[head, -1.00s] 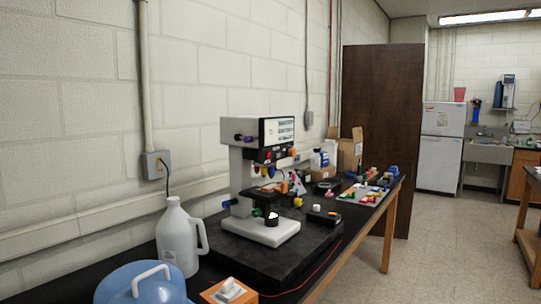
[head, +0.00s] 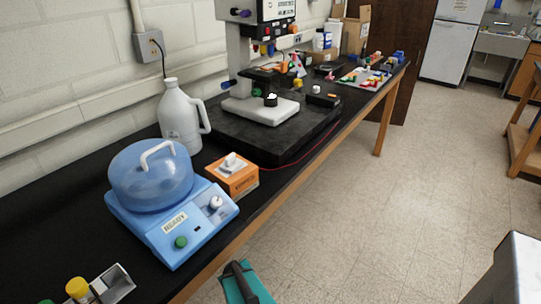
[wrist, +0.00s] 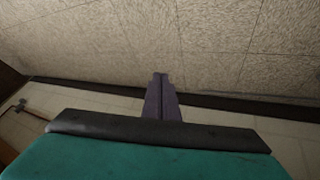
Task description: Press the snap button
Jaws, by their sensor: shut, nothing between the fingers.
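No button with a readable "snap" label shows, so I cannot tell which one it is. A grey microscope-like instrument (head: 236,50) stands on a dark slab on the bench in the head view. It has a screen (head: 277,10), cut off at the top, with small coloured controls below it. A small black box (head: 323,100) with an orange spot lies on the slab to its right. My gripper (wrist: 160,80) is shut and empty in the wrist view, pointing at a pale speckled surface, away from the instrument.
Along the black bench stand a white jug (head: 180,118), an orange box (head: 232,175) and a blue domed machine (head: 170,205) with a green button (head: 181,242) and a white knob. A red cable (head: 290,163) crosses the bench.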

